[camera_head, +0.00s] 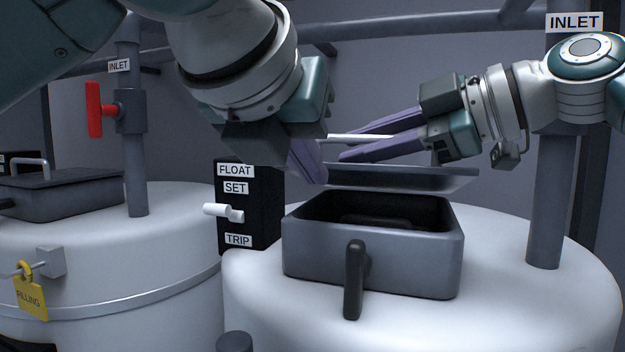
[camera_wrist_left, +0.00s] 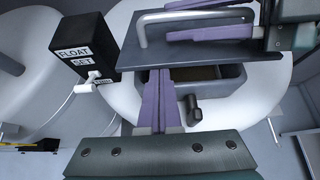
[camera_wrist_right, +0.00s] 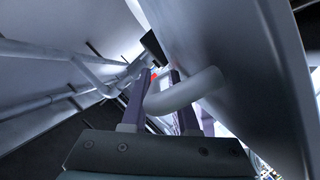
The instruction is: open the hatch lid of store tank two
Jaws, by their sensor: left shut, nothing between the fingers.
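The hatch lid (camera_head: 400,178) is raised above the open hatch box (camera_head: 375,250) on the right-hand tank (camera_head: 530,300); no tank number is readable. The lid's bar handle (camera_wrist_left: 190,14) shows on top in the left wrist view. My right gripper (camera_head: 345,145) has its fingers on either side of this handle, with a gap visible between them. The handle also shows close up in the right wrist view (camera_wrist_right: 185,93). My left gripper (camera_head: 318,180) is shut and empty at the lid's edge; its fingertips (camera_wrist_left: 160,75) look partly under the lid, contact unclear.
A dark latch handle (camera_head: 354,280) stands on the hatch box's front. A black FLOAT/SET/TRIP box (camera_head: 245,225) with a white lever is left of the hatch. The left tank (camera_head: 150,260) has a closed hatch (camera_head: 65,195), a yellow FILLING tag (camera_head: 31,298) and a red valve (camera_head: 94,109).

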